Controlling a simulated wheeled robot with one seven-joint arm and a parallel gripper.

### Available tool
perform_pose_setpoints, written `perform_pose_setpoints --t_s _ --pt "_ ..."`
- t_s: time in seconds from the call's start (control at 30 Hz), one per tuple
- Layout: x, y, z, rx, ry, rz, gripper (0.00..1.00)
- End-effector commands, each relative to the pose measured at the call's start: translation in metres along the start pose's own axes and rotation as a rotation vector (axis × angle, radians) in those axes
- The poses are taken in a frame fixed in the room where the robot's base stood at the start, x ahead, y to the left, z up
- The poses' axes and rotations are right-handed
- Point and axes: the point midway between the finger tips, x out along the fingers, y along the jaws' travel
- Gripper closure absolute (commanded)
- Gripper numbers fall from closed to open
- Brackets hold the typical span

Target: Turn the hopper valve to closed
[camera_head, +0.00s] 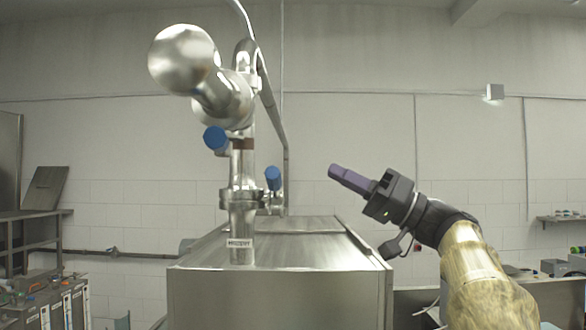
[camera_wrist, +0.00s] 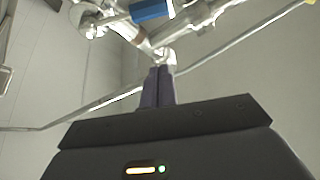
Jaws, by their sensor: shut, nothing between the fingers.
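A shiny steel pipe (camera_head: 242,190) stands at centre left in the head view, with a small printed label (camera_head: 240,243) near its foot that seems to read "HOPPER". A blue valve handle (camera_head: 215,138) sticks out on its left side, seen nearly end-on. A second blue handle (camera_head: 273,178) sits to the right and behind. My gripper (camera_head: 335,171) is right of both handles, apart from them, pointing left with its purple fingers together and empty. In the wrist view the shut fingers (camera_wrist: 160,70) point towards the pipework, and a blue handle (camera_wrist: 150,10) shows at the top edge; I cannot tell which one.
A large steel tank or cabinet (camera_head: 280,295) stands below the pipes. A thin bent pipe (camera_head: 270,100) runs up behind them. A metal shelf (camera_head: 35,213) is at the left and a small wall shelf (camera_head: 562,218) at the right. The air between gripper and pipework looks clear.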

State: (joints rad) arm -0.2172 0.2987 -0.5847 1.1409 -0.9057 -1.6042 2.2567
Motion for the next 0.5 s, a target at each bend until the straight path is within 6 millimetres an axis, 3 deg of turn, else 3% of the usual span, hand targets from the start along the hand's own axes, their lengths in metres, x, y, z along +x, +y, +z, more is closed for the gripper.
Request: perform_pose_setpoints --t_s 0.23,0.5 --pt "0.019 -0.001 -0.002 0.000 -0.001 -0.003 1.00" --pt "0.066 -0.002 -0.003 0.001 -0.002 -0.004 1.00"
